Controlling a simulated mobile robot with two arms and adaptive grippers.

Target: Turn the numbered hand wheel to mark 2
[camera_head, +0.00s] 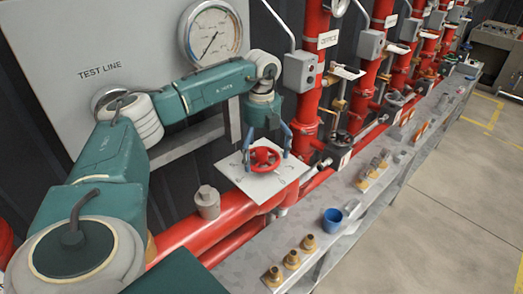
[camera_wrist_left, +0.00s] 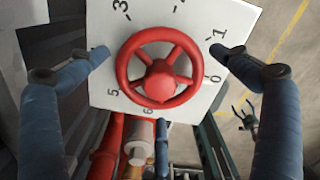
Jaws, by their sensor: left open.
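The red hand wheel (camera_head: 265,158) sits on a white square plate (camera_head: 291,170) above the red pipe. In the left wrist view the wheel (camera_wrist_left: 136,56) shows spokes and a round hub, with numbers around it on the plate (camera_wrist_left: 240,20); I can read 0, 1, 3, 5 and 6, while the number at the top edge is cut off. My left gripper (camera_head: 283,140) is above the wheel, pointing down. In the left wrist view its blue fingers (camera_wrist_left: 158,52) are spread on either side of the wheel, apart from the rim. No pointer is clear to me.
A pressure gauge (camera_head: 212,33) hangs on the test line panel (camera_head: 85,35). A grey bench (camera_head: 350,210) holds a blue cup (camera_head: 332,221) and several brass fittings (camera_head: 292,259). Red vertical pipes (camera_head: 310,80) stand behind to the right. The floor (camera_head: 450,190) at right is clear.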

